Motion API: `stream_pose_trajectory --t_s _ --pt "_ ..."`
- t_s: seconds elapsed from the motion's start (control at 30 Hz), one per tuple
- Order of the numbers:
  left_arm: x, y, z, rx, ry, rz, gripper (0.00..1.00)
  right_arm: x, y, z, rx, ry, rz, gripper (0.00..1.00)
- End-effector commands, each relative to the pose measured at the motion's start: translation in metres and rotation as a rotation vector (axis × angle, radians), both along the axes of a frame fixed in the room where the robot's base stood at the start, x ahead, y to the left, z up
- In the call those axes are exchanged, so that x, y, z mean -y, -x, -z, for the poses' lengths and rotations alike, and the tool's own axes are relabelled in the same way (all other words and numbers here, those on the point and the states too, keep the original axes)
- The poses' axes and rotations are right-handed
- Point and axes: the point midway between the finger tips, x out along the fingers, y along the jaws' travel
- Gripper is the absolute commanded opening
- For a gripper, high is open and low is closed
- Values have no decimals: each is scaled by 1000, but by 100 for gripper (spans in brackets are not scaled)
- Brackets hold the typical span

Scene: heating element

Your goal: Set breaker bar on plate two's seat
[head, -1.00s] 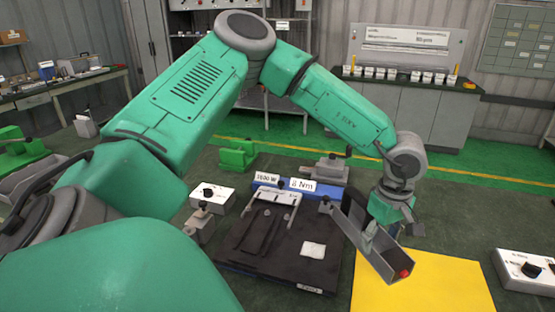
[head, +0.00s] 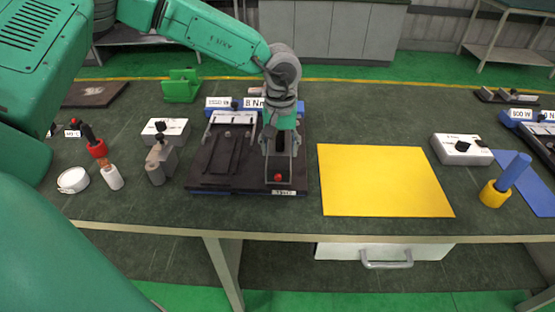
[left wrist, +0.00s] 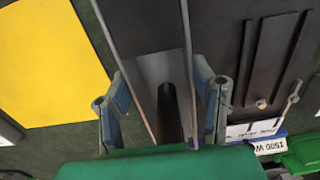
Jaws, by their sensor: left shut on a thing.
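The breaker bar appears to be the grey channel-shaped piece with a red knob at its near end (head: 278,168). My left gripper (head: 281,135) is shut on it, over the right part of a dark plate (head: 205,172). The plate has a small white label on its front edge, too small to read surely. In the left wrist view the bar (left wrist: 160,70) runs between the two fingers (left wrist: 163,105). Whether the bar touches the plate or hovers just above it, I cannot tell. The gripper and bar hide the plate's right side, where the seat may lie. My right gripper is not in view.
A yellow mat (head: 385,182) lies clear to the right. A white control box (head: 461,149) and a blue-handled yellow tool (head: 505,180) stand farther right. Left of the plate are a grey clamp-like block (head: 160,160), another white box (head: 165,131) and a red-and-black tool (head: 96,146).

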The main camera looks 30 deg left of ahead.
Motion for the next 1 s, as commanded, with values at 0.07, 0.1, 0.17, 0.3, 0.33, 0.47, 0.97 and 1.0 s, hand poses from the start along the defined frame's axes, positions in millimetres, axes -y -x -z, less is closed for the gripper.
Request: stream_pose_trajectory --t_s 0.07,0.1,0.17,0.3,0.33,0.47,0.97,1.0 --pt "-1 0 4 2 0 -1 4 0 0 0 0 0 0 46" --pt "-1 0 7 2 0 -1 4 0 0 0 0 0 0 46" --pt "-2 0 13 2 0 -1 4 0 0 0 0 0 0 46" --pt "-2 0 33 1 1 -2 4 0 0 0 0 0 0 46" --pt "-2 0 37 1 1 -1 4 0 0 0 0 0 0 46" --pt "-1 -1 42 4 1 -1 4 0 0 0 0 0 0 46" --pt "-1 0 44 1 0 -2 72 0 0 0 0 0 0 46" --pt "-2 0 44 1 0 -2 72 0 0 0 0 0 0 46"
